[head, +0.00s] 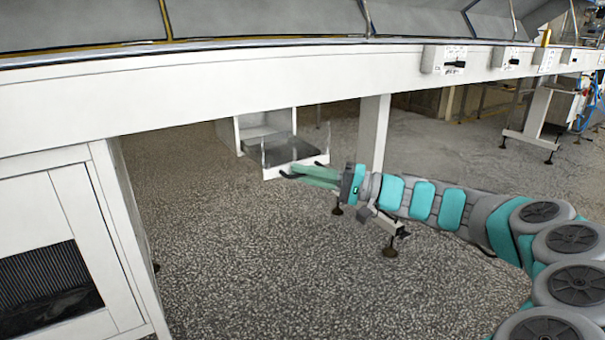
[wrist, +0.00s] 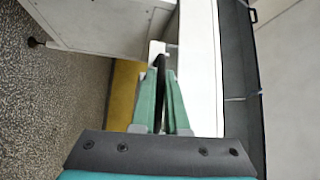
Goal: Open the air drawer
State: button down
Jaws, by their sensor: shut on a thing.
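The air drawer (head: 297,165) stands pulled out of its white housing (head: 262,122) under the long machine frame. It has a white front, a dark floor and clear side walls. My gripper (head: 292,174) reaches in from the right and is shut on the drawer's black handle (head: 284,175) at the front. In the wrist view, the two green fingers (wrist: 160,88) close around the dark handle (wrist: 158,68), beside the white drawer front (wrist: 201,70). The fingers cover part of the handle. The dark drawer inside (wrist: 237,80) shows to the right of the front.
A white leg (head: 373,132) of the frame stands just right of the drawer, with dark feet near my arm. A white cabinet (head: 120,220) with a dark grille is at the left. The speckled floor (head: 230,235) in front of the drawer is clear.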

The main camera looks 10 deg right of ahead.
jog(key=c, duration=0.9)
grip_release()
jog(key=shift+d, duration=0.1)
jog(key=v, duration=0.7)
jog(key=shift+s+d+f, duration=0.15)
jog(key=shift+d, duration=0.1)
